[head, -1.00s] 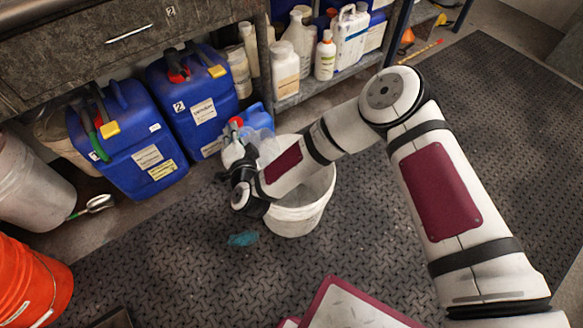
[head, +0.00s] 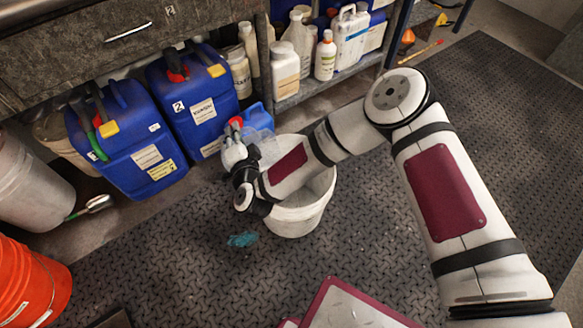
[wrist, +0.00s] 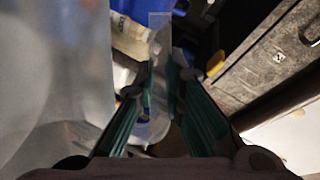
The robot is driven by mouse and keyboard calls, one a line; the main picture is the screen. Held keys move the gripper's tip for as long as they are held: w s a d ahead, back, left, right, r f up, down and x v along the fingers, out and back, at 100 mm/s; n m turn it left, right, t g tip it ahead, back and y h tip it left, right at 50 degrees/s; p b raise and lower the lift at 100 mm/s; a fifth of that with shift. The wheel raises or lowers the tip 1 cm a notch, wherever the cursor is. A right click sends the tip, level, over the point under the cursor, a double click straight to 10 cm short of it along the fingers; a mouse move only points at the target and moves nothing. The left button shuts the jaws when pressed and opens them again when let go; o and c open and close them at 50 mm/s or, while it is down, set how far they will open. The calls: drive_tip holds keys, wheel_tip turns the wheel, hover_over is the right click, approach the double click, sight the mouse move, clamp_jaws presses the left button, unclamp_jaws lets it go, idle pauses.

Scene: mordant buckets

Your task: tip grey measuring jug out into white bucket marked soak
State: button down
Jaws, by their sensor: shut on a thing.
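The white bucket (head: 298,218) stands on the mat in the head view, partly covered by my arm. No soak mark is readable on it. My gripper (wrist: 158,88) is shut on a clear grey strip, which looks like the handle of the measuring jug. In the head view the see-through grey jug (head: 265,146) shows only in part, behind my wrist and above the bucket's back left rim. A large pale grey surface, likely its body (wrist: 55,75), fills the left of the wrist view. Its tilt and contents cannot be made out.
Blue canisters (head: 125,150) stand under the bench behind, left of the bucket. Shelved bottles (head: 286,72) are behind it. An orange bucket (head: 30,285) is at the left. The mat at right is clear.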

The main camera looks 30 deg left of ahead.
sight(253, 134)
drive_tip(key=shift+w+d+r+m+y+b, duration=0.15)
drive_tip(key=shift+w+d+m+y+b, duration=0.3)
drive_tip(key=shift+d+m+b, duration=0.25)
idle(2.6)
drive_tip(key=shift+w+d+m+t+b, duration=0.15)
drive_tip(key=shift+w+d+m+b, duration=0.2)
drive_tip(key=shift+d, duration=0.4)
drive_tip(key=shift+w+d+m+t+b, duration=0.15)
drive_tip(key=shift+w+d+m+b, duration=0.2)
drive_tip(key=shift+d, duration=0.35)
idle(1.0)
